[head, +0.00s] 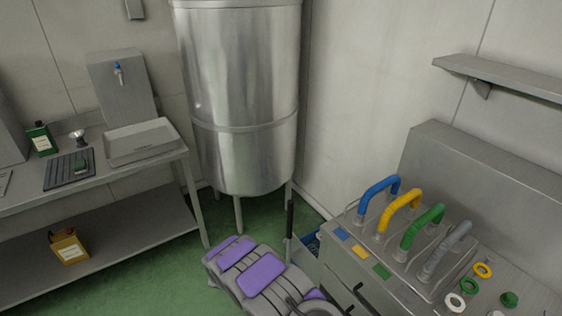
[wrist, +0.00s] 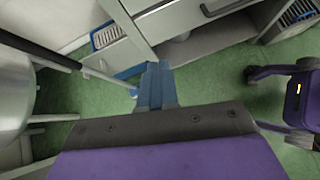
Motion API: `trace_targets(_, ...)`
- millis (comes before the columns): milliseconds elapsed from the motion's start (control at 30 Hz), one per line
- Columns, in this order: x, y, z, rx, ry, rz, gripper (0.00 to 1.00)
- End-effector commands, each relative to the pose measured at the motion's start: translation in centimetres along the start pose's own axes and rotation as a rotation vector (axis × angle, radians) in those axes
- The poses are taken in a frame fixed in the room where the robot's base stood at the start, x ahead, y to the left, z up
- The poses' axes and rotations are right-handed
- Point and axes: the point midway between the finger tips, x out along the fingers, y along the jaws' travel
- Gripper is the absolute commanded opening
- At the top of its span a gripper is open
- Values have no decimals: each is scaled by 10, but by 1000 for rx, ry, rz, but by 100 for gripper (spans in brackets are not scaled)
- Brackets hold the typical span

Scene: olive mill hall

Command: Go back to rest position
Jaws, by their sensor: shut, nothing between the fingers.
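My gripper (wrist: 157,68) shows in the wrist view as blue-grey fingers closed together, with nothing between them. It is above the green floor, near the base of the drawer cabinet at the top of that view. In the head view my folded arm with purple panels is at the bottom middle, and I cannot make out the fingertips there.
A steel tank (head: 245,100) on legs stands ahead. Left is a steel table (head: 110,172) with a green bottle (head: 40,138), black mat (head: 62,172) and tray (head: 140,143). A yellow canister (head: 68,246) sits below. Right is a cabinet (head: 345,262) with coloured handles and rings.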

Motion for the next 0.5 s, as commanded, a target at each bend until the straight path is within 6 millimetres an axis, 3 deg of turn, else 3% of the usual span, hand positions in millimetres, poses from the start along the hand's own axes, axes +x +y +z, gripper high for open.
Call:
trace_targets(233,-19,-11,92,214,-33,-102,0)
trace_targets(500,-45,-53,191,486,-40,-242,0)
